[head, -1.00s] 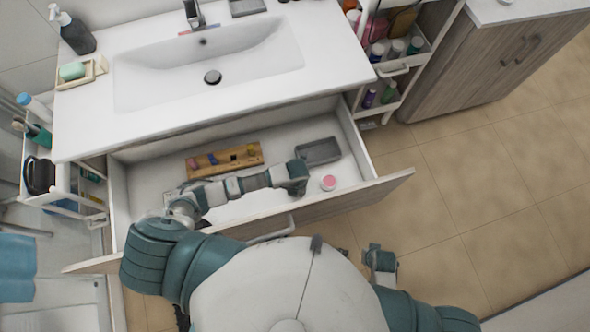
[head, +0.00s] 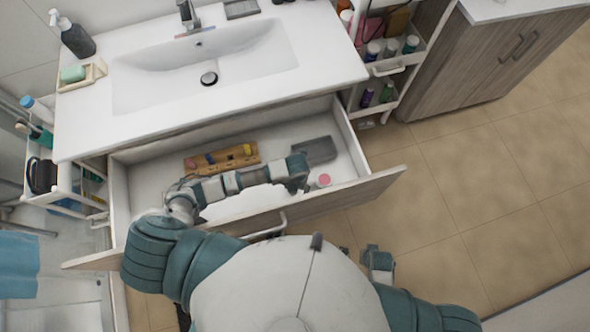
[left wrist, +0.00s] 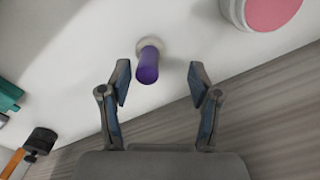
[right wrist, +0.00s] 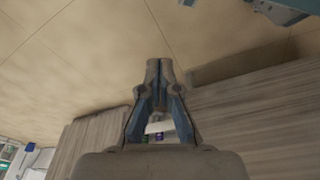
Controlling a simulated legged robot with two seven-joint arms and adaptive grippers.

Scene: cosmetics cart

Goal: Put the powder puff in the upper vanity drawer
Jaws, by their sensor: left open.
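The upper vanity drawer (head: 372,187) is pulled open below the sink. My left gripper (head: 300,178) reaches down into its right part, beside a pink-topped round jar (head: 323,180). In the left wrist view, the open fingers of this gripper (left wrist: 160,85) stand on either side of a small purple-handled thing with a pale round base (left wrist: 148,64), apart from it. This may be the powder puff; I cannot be sure. It is hidden in the head view. My right gripper (head: 378,262) hangs outside the drawer; its fingertips (right wrist: 159,68) look closed together, with nothing held.
A wooden holder with small bottles (head: 222,159) and a grey tray (head: 316,150) lie in the drawer. The pink jar (left wrist: 275,10) is close to the left gripper. Carts stand left (head: 66,192) and right (head: 386,68). The floor at right is clear.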

